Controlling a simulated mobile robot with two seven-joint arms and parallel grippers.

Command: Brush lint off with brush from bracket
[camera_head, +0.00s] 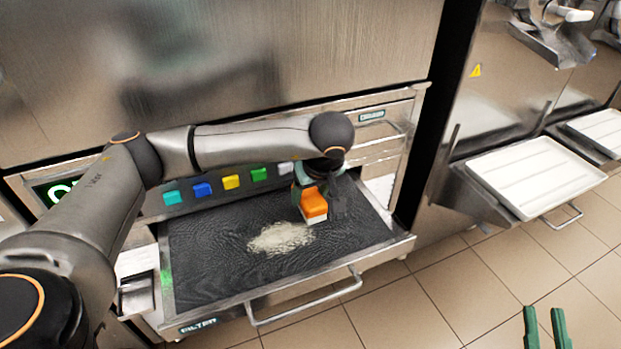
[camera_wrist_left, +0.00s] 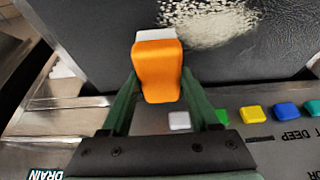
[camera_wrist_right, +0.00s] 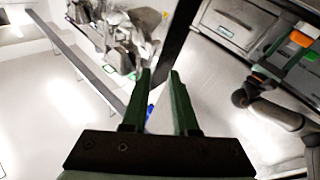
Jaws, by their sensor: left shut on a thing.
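The brush is an orange block with a pale underside (camera_head: 314,205); the left wrist view shows it as well (camera_wrist_left: 157,70). My left gripper (camera_wrist_left: 157,90) is shut on it, one finger on each side, over the right part of the dark filter drawer. Pale lint (camera_head: 281,238) lies in a patch on the dark filter surface, just left of the brush; it also shows in the left wrist view (camera_wrist_left: 208,20). A small metal bracket (camera_head: 137,296) sits at the drawer's left side, with no brush in it. My right gripper (camera_head: 545,328) is open and empty over the floor.
The pulled-out filter drawer has a front bar handle (camera_head: 306,297). Several coloured buttons, including a yellow one (camera_head: 231,182), line the panel behind it. A white tray (camera_head: 536,176) stands on a shelf at the right. Tiled floor is clear in front.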

